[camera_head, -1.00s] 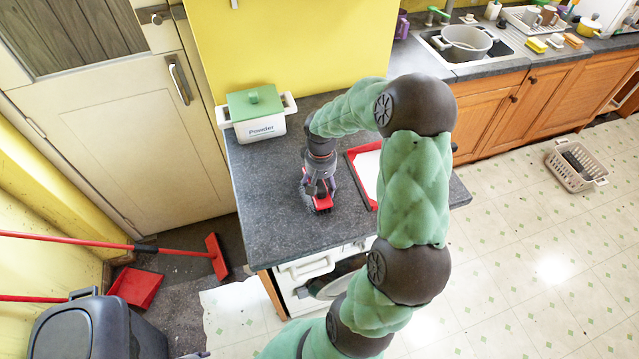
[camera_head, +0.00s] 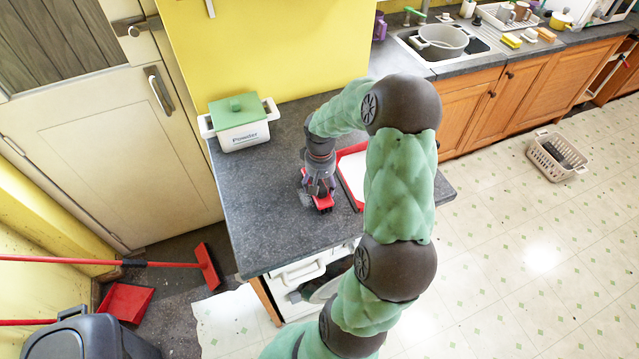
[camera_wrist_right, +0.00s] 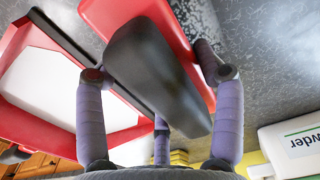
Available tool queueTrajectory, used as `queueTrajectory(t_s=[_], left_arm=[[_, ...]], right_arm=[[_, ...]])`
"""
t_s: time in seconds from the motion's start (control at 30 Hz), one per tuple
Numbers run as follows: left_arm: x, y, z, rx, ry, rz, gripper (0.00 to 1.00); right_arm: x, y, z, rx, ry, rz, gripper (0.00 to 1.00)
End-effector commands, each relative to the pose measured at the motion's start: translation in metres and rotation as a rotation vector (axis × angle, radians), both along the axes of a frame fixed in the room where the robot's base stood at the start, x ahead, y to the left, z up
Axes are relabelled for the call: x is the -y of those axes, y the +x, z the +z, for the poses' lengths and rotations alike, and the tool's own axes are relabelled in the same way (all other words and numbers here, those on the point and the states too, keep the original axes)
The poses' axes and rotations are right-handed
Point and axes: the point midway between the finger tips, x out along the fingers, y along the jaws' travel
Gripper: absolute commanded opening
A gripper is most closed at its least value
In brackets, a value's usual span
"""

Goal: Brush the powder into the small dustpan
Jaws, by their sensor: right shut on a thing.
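My right gripper (camera_head: 320,187) points down over the dark grey counter (camera_head: 262,215). It is shut on a small red brush (camera_head: 323,203). In the right wrist view the brush's dark handle (camera_wrist_right: 160,75) lies between my purple fingers, with its red head (camera_wrist_right: 125,15) beyond. The small dustpan (camera_head: 343,150), red with a white inside, lies just right of the brush, partly behind my right arm. In the right wrist view, the dustpan (camera_wrist_right: 20,115) has a dark front edge close to the brush. Pale powder specks (camera_wrist_right: 203,18) show on the counter there. My left gripper is out of view.
A white "Powder" tub (camera_head: 243,135) with a green lid stands at the counter's back left. A long-handled red broom (camera_head: 208,266) and larger red dustpan (camera_head: 126,302) are on the floor, near a grey bin (camera_head: 85,340). The counter's left side looks clear.

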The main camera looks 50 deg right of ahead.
Motion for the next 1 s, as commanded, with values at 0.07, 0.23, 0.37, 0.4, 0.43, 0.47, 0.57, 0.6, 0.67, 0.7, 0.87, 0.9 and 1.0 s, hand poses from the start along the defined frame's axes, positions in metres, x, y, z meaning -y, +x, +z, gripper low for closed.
queueTrajectory(t_s=[0.07, 0.23, 0.37, 0.4, 0.43, 0.47, 0.57, 0.6, 0.67, 0.7, 0.87, 0.9, 1.0], left_arm=[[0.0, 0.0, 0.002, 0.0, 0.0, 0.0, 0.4], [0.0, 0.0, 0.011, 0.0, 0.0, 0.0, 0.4], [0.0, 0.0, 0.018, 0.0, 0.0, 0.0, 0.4], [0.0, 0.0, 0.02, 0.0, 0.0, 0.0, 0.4], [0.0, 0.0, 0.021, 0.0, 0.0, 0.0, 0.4], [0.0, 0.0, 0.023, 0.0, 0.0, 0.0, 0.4], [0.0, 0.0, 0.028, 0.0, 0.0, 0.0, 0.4], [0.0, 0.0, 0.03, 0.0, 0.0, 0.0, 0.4], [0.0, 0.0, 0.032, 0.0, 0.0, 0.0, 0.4], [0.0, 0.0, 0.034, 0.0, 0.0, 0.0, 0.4], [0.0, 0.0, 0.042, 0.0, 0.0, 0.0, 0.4], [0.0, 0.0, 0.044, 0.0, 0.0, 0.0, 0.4], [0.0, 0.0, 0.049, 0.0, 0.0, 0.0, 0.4]], right_arm=[[0.0, 0.0, 0.003, 0.001, -0.001, 0.0, 0.42], [0.0, 0.0, 0.015, 0.002, -0.001, 0.0, 0.42], [0.0, 0.001, 0.024, 0.002, -0.001, 0.0, 0.42], [0.0, 0.0, 0.026, 0.002, -0.001, 0.0, 0.42], [0.0, 0.0, 0.029, 0.002, -0.001, 0.0, 0.42], [0.0, 0.0, 0.031, 0.002, -0.001, 0.0, 0.42], [0.0, 0.0, 0.037, 0.002, -0.001, 0.0, 0.42], [0.0, 0.0, 0.04, 0.001, -0.001, -0.001, 0.42], [0.0, 0.0, 0.044, 0.001, -0.001, -0.001, 0.42], [0.0, 0.0, 0.047, 0.001, -0.001, 0.0, 0.42], [0.0, 0.0, 0.058, 0.002, -0.001, 0.0, 0.42], [0.0, 0.0, 0.061, 0.002, -0.001, 0.0, 0.42], [0.0, 0.0, 0.067, 0.002, -0.001, 0.0, 0.42]])
